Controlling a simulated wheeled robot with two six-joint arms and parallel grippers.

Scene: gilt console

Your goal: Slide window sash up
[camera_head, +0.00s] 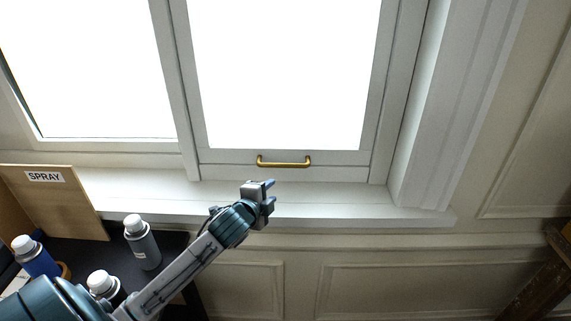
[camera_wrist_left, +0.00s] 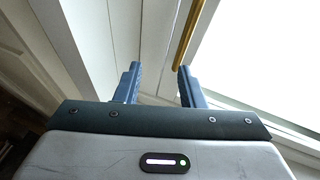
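The window sash (camera_head: 230,157) is a pale frame around a bright pane, with its bottom rail just above the sill. A brass bar handle (camera_head: 284,162) is fixed across the bottom rail. My left gripper (camera_head: 270,188) is just below the handle, in front of the sill, and apart from it in the head view. In the left wrist view the gripper (camera_wrist_left: 157,80) has its two fingers apart with nothing between them. The brass handle (camera_wrist_left: 187,35) runs beyond the right fingertip there. My right gripper is in neither view.
A pale sill (camera_head: 330,195) runs under the window. At lower left a dark surface (camera_head: 85,250) holds a grey spray can (camera_head: 142,242), a blue can (camera_head: 35,258) and a wooden board marked SPRAY (camera_head: 60,205). A wooden piece (camera_head: 545,280) stands at lower right.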

